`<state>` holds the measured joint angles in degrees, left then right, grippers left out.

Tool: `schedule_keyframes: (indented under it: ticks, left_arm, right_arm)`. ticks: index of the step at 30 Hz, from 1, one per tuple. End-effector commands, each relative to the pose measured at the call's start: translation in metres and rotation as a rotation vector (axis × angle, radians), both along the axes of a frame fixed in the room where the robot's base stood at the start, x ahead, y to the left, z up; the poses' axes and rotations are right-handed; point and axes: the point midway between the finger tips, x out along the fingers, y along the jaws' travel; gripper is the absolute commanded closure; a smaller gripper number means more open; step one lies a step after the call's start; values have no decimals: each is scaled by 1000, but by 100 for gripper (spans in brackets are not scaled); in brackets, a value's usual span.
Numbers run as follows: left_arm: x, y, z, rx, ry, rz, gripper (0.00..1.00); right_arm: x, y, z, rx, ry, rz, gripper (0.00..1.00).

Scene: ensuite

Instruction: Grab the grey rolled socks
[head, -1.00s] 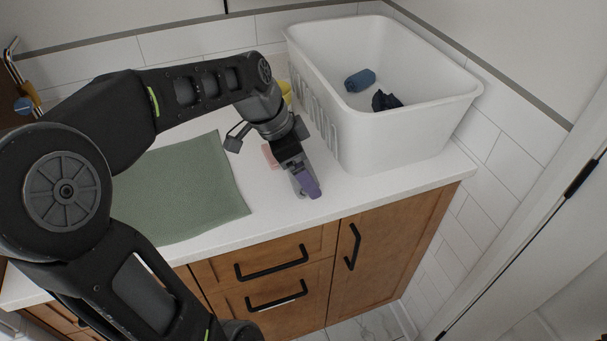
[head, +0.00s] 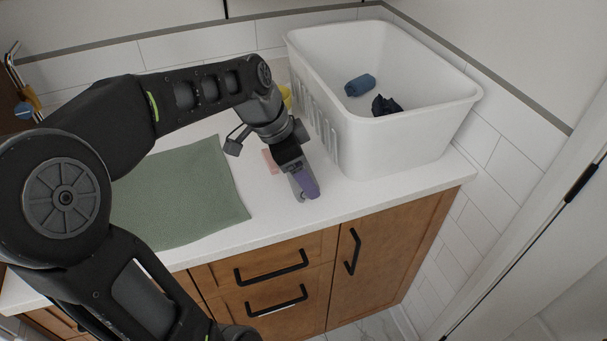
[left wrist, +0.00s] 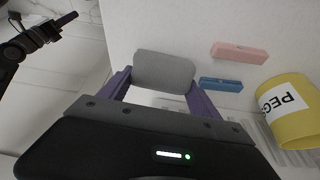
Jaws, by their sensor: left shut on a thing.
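The grey rolled socks (left wrist: 165,70) show in the left wrist view as a short grey roll between the two purple fingers of my left gripper (left wrist: 158,88). The gripper is shut on them. In the head view my left gripper (head: 305,188) points down at the white counter near its front edge, left of the white basket. A bit of the grey socks (head: 296,188) shows beside the purple finger; the rest is hidden. My right gripper (left wrist: 62,20) shows in part at the top left of the left wrist view; its opening cannot be made out.
The white basket (head: 400,140) holds a blue roll (head: 360,85) and a dark navy bundle (head: 385,105). A green cloth (head: 190,190) lies left on the counter. A pink peg (left wrist: 240,52), a blue peg (left wrist: 221,85) and a yellow pegs tub (left wrist: 290,115) are close by.

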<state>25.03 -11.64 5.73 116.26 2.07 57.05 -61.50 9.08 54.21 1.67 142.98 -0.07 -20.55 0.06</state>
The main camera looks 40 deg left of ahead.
Motion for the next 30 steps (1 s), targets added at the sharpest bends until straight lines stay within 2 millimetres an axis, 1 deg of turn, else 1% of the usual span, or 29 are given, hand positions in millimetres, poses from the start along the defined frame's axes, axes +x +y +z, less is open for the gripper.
schedule_keyframes:
  ticks: [5,12,15,20,30]
  left_arm:
    - [1,0,23,2,-5,0,68]
    - [1,0,71,1,-5,-1,68]
    - [1,0,86,2,-4,-1,68]
    - [1,0,97,1,-2,1,68]
    - [0,0,97,1,-1,0,68]
  right_arm:
    - [0,0,1,0,0,0,64]
    - [0,0,2,0,0,0,64]
    - [0,0,3,0,0,0,64]
    - [0,0,3,0,0,0,64]
    - [0,0,3,0,0,0,64]
